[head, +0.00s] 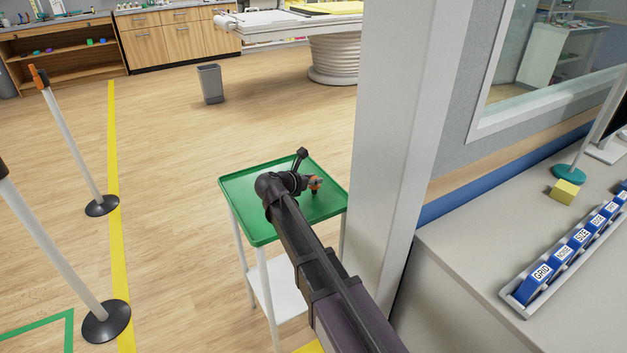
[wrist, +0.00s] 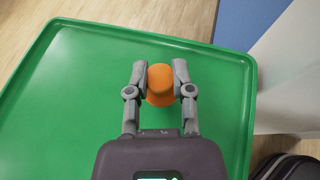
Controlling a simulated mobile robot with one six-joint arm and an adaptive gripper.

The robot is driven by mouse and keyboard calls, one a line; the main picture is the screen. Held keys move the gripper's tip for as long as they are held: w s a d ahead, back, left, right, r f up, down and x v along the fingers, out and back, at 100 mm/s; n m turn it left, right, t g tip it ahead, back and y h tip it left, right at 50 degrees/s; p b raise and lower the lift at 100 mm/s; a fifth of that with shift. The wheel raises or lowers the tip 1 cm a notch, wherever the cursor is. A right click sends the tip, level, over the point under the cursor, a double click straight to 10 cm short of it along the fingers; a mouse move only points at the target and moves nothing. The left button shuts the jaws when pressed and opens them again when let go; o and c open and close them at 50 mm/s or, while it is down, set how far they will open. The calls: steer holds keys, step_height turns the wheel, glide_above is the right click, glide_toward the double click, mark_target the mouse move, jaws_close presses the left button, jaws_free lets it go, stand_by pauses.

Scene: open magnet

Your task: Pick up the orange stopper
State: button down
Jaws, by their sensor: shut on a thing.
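The orange stopper (wrist: 160,86) is between the two fingers of my gripper (wrist: 160,80) in the wrist view, over the green tray top (wrist: 85,85). My gripper is shut on it, one finger against each side. I cannot tell from this view whether the stopper touches the tray. In the head view my gripper (head: 315,184) is low over the green tray top (head: 252,230), with a bit of orange showing at its end. My arm hides part of the tray there.
The tray tops a white-legged stand. A pale pillar (head: 395,130) rises close to its right. A grey counter (head: 470,270) with a row of blue labelled blocks (head: 561,252) is at the right. Barrier posts (head: 75,145) stand on the left. Open floor lies behind the stand.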

mark_target(313, 178)
steer(key=shift+s+r+p, duration=0.1)
steer(key=shift+r+p, duration=1.6)
steer(key=shift+r, duration=0.15)
steer(key=s+d, duration=0.1)
steer(key=s, duration=1.4)
steer(key=shift+s+r+p, duration=0.4)
steer(key=shift+d, duration=0.1)
steer(key=shift+r, duration=0.1)
